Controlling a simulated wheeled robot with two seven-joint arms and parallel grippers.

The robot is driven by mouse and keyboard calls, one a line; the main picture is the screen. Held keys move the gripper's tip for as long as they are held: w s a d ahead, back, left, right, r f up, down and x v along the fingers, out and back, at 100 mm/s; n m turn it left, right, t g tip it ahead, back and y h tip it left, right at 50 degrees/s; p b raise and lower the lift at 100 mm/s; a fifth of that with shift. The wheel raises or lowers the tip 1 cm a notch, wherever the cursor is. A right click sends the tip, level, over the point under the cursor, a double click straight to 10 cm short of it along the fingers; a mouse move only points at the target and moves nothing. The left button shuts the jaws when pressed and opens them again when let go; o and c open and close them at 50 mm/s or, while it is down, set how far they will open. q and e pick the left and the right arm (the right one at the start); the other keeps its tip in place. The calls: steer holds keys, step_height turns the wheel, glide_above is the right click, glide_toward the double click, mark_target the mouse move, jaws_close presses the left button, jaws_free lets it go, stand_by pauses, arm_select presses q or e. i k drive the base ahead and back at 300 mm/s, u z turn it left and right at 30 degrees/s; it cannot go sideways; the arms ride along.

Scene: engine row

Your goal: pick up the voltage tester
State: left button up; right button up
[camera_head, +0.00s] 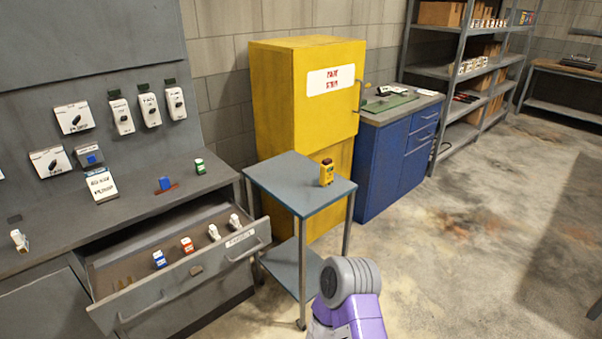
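A small yellow handheld device with a dark red top (327,173), which looks like the voltage tester, stands upright on the blue-grey top of a small cart (290,185). It is near the right side of the cart top, and nothing touches it. Neither of my grippers shows in the head view. Only a purple and grey part of one of my arms rises at the bottom, in front of the cart and apart from the device.
An open drawer (205,268) with several small items juts out left of the cart, under a grey workbench (125,220). A yellow cabinet (280,90) stands behind the cart, with a blue cabinet (385,175) to its right. The floor (470,250) at right is clear.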

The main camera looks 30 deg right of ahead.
mark_target(326, 167)
steer(key=u, duration=0.1)
steer(key=i, duration=0.9)
steer(key=z, duration=0.4)
